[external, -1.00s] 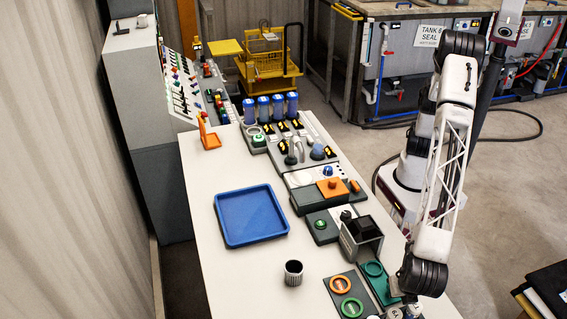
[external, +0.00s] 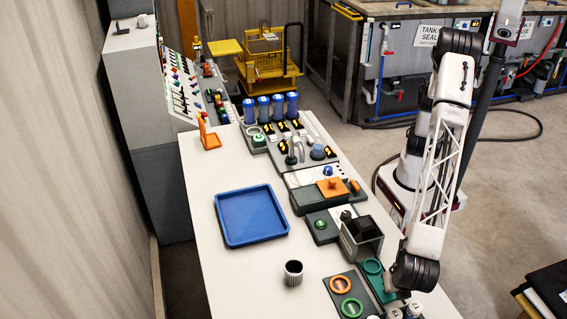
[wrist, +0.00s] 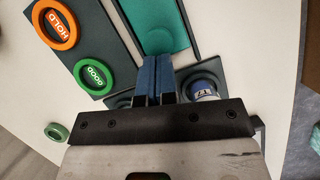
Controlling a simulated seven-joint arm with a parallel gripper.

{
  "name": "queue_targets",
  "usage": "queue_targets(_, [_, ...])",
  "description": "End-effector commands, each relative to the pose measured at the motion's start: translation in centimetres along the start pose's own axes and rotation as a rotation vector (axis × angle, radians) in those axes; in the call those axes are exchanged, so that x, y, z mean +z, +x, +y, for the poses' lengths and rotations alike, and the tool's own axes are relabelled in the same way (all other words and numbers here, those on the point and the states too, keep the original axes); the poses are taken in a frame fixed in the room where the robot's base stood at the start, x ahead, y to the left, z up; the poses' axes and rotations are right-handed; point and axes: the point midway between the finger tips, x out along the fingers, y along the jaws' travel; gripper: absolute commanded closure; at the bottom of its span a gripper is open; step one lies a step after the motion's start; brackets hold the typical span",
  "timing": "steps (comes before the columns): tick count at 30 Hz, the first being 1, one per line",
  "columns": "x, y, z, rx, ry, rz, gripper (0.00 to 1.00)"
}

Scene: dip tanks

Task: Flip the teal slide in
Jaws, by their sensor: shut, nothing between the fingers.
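In the external view the teal slide (external: 373,267) lies near the table's right edge, partly covered by my arm. In the wrist view my gripper (wrist: 157,58) is shut and empty. Its blue-grey fingertips overlap the slide's ring end and hide part of it. I cannot tell whether they touch it.
An orange HOLD ring (wrist: 56,24) and a green GOOD ring (wrist: 91,74) lie on a dark panel left of the slide. A blue-labelled jar (wrist: 203,88) stands close right of the fingers. A blue tray (external: 250,216) and a dark cup (external: 293,272) stand farther off.

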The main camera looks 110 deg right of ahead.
Motion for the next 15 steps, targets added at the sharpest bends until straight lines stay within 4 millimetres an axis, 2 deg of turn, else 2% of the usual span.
queue_targets(15, [5.7,2.5,1.6,-0.001,0.001,-0.004,1.0])
